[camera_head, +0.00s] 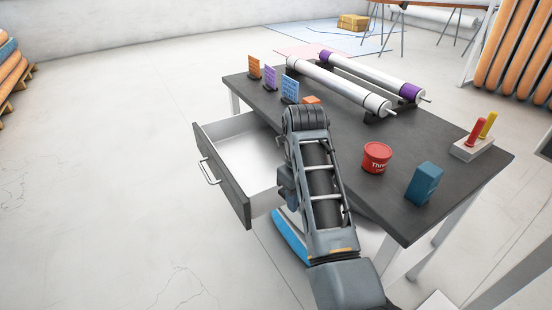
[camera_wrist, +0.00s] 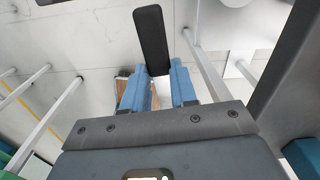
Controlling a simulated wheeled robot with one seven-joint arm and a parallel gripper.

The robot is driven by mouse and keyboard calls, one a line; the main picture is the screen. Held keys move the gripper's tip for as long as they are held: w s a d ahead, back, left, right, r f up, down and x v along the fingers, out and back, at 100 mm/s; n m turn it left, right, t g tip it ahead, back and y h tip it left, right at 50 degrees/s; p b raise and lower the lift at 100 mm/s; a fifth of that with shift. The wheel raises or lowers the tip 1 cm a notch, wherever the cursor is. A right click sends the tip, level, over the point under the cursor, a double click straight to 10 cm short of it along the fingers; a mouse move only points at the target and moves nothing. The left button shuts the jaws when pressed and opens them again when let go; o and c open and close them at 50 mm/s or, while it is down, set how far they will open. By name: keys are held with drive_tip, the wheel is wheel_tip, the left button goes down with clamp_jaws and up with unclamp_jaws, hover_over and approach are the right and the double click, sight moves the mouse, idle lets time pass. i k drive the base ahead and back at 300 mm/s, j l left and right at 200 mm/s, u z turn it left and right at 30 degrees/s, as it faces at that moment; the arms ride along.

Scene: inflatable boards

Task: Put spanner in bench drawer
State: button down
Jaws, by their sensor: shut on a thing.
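The bench drawer (camera_head: 222,178) is pulled out at the left side of the dark-topped bench (camera_head: 335,150). Its visible inside is pale and empty; my arm covers its right part. In the wrist view, the blue fingers of my gripper (camera_wrist: 157,78) are closed on a long, flat black piece with rounded corners, which I take for the spanner (camera_wrist: 151,38). It sticks out beyond the fingertips, and its other end is hidden. Floor shows behind it. In the head view I cannot make out the fingertips or the spanner, as my arm is in front.
On the bench are a red tin (camera_head: 376,157), a blue block (camera_head: 424,183), a holder with red and yellow handles (camera_head: 472,148), white rolls (camera_head: 338,86) and several upright cards (camera_head: 271,77). Open floor (camera_head: 110,170) lies left of the drawer. White bars (camera_wrist: 208,70) show in the wrist view.

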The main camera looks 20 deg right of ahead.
sight(266, 167)
drive_tip(key=i, duration=1)
